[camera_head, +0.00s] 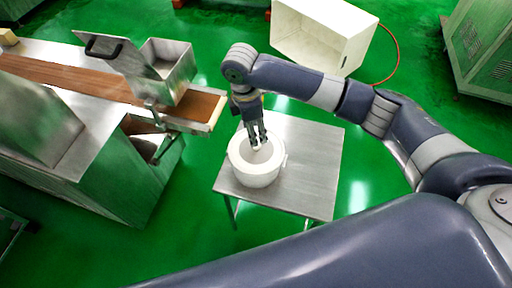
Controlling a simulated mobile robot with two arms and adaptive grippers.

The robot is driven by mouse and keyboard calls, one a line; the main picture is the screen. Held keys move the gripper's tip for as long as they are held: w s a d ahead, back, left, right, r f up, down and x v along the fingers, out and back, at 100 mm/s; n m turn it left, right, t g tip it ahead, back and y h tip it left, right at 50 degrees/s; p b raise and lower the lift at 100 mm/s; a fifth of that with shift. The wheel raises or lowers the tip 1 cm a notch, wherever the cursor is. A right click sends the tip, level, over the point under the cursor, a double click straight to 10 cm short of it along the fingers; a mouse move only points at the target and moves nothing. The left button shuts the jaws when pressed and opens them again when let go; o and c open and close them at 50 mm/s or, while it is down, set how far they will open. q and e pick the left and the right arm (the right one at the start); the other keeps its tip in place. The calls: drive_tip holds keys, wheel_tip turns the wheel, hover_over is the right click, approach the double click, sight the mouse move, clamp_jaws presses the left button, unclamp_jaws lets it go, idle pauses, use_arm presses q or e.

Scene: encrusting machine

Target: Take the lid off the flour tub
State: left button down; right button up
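The white round flour tub (258,178) stands upright on a small metal table. Its top shows a pale rim around a greyer middle; I cannot tell clearly whether that surface is the lid or the inside. My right gripper (257,145) points down from above at the middle of the tub's top. Its fingers are close together around a small pale spot, perhaps a lid knob. I cannot tell if they grip it. My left gripper is out of view.
The metal table (312,160) is bare to the right of the tub. On the left stands the machine with a brown conveyor belt (90,82) and a metal hopper (168,68). A white open box (345,42) is behind. Green floor lies around the table.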

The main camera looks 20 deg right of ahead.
sight(256, 148)
drive_tip(key=f, duration=0.5)
drive_tip(key=f+p, duration=0.1)
drive_tip(key=f, duration=0.1)
drive_tip(key=shift+w+d+f, duration=0.1)
drive_tip(key=shift+d+f, duration=0.15)
drive_tip(key=c, duration=1.2)
